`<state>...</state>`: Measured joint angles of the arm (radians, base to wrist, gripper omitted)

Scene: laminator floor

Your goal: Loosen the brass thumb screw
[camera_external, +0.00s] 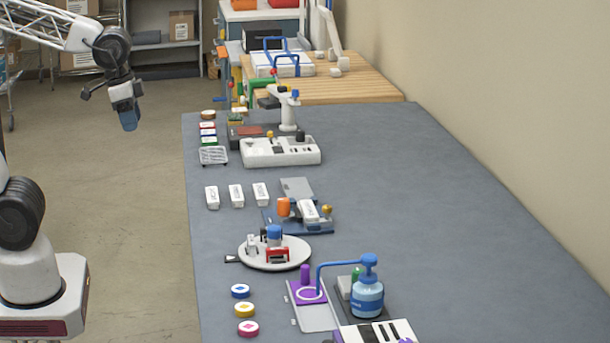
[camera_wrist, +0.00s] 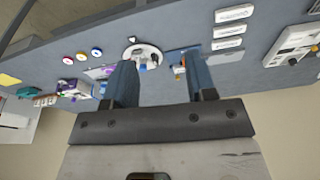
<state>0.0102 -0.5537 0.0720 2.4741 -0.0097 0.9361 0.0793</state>
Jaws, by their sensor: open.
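A small brass-coloured knob (camera_external: 327,210) sits at the right end of a blue fixture (camera_external: 290,227) in the middle of the table. A white labelled block (camera_external: 309,211) and an orange knob (camera_external: 284,207) are on the same fixture. Another small brass-coloured knob (camera_external: 270,134) is on the white device farther back; I cannot tell which is the thumb screw. My gripper (camera_external: 130,122) hangs in the air left of the table, well apart from both. In the wrist view my gripper (camera_wrist: 160,80) is open and empty, with part of the blue fixture (camera_wrist: 184,56) beyond its right finger.
A round white plate (camera_external: 273,262) with small parts stands in front of the fixture. Three white blocks (camera_external: 236,194) lie behind it to the left. A blue pump bottle (camera_external: 368,291) stands near the front. The table's right side (camera_external: 440,220) is clear.

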